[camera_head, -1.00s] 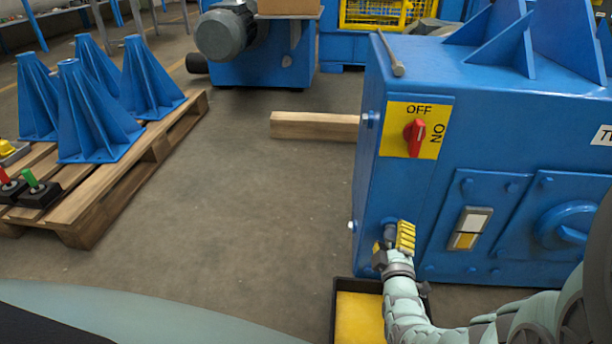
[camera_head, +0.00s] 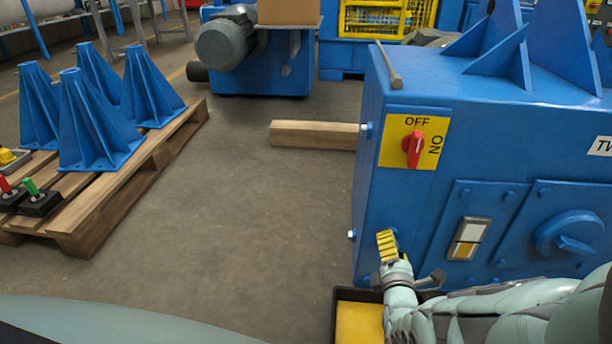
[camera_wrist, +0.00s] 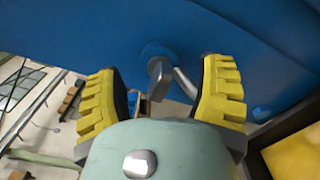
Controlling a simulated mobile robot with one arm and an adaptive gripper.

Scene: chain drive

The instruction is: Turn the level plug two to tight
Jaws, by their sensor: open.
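My gripper (camera_head: 387,246) is low beside the left end of the blue gearbox housing (camera_head: 480,140), above a dark-rimmed tray. In the wrist view my gripper (camera_wrist: 166,85) is open, its two yellow ribbed fingers wide apart. A grey blunt-ended fitting (camera_wrist: 158,72) sticks out of the blue wall between the fingers, beyond their tips, with no visible contact. A bent grey rod (camera_wrist: 184,83) is right beside it. Two small pale plugs, one upper (camera_head: 366,129) and one lower (camera_head: 351,235), show at the housing's left edge. I cannot tell which fitting is level plug two.
The tray (camera_head: 341,292) with a yellow inside stands under the housing's left end. A red switch (camera_head: 413,149) is on the front, and a loose tool (camera_head: 389,66) lies on top. A wooden beam (camera_head: 314,134) and a pallet (camera_head: 95,215) lie left. The floor between is clear.

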